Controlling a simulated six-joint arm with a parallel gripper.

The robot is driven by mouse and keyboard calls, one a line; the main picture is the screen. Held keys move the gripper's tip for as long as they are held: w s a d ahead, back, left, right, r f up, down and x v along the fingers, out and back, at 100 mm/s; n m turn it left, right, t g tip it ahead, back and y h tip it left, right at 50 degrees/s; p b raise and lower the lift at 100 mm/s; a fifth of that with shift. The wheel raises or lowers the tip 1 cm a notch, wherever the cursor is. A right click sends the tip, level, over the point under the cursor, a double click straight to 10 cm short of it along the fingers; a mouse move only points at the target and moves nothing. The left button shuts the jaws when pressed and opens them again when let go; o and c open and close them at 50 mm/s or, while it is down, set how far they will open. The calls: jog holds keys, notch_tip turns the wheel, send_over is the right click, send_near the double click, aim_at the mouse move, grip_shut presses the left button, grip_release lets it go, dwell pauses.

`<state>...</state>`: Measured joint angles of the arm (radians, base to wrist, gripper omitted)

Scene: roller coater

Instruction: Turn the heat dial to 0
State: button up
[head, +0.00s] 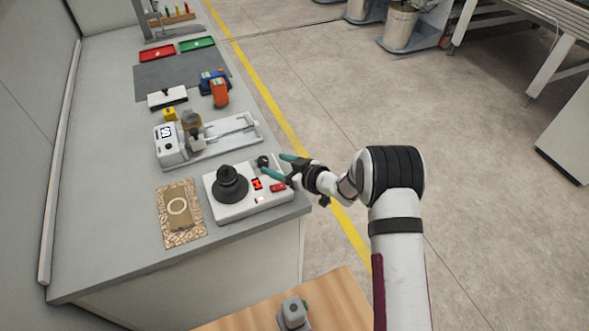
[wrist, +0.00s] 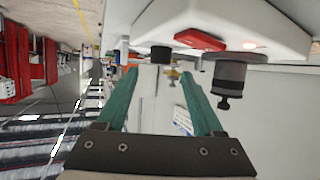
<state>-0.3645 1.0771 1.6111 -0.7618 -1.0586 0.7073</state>
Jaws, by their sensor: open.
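The heat dial (head: 263,160) appears to be the small black knob at the far right corner of a white box-shaped device (head: 217,207) in the head view. It also shows in the wrist view (wrist: 160,53) as a short black cylinder. Its pointer and markings cannot be read. My gripper (head: 275,164) has teal fingers and is open, at the device's right side. In the wrist view, my gripper (wrist: 158,73) has its fingertips spread to either side of the dial's line, with the dial just beyond them. I see no contact.
The device carries a black stepped cylinder (head: 230,184), a red display (head: 257,184) and a red switch (head: 277,187). A patterned board (head: 168,236) lies to its left. A grey machine (head: 240,130) stands behind. Open floor is right of the bench.

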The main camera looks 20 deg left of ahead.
jog(key=v, duration=0.9)
jog(key=shift+d, duration=0.1)
jog(key=w+d+r+m+t+h, duration=0.45)
jog(key=d+r+h, duration=0.2)
jog(key=d, duration=0.45)
jog(key=s+d+r+m+g+h, duration=0.1)
jog(key=s+d+r+m+h, duration=0.2)
jog(key=d, duration=0.4)
jog(key=s+d+r+m+g+h, duration=0.1)
jog(key=s+d+r+m+h, duration=0.1)
jog(key=s+d+m+h, duration=0.35)
jog(key=s+r+m+g+y, duration=0.1)
jog(key=s+m+g+y, duration=0.3)
jog(key=s, duration=2.3)
jog(key=m+g, duration=0.2)
jog(key=g, duration=0.1)
jog(key=shift+s+a+r+g, duration=0.15)
jog(key=shift+s+r+g, duration=0.2)
jog(key=shift+s+r, duration=0.05)
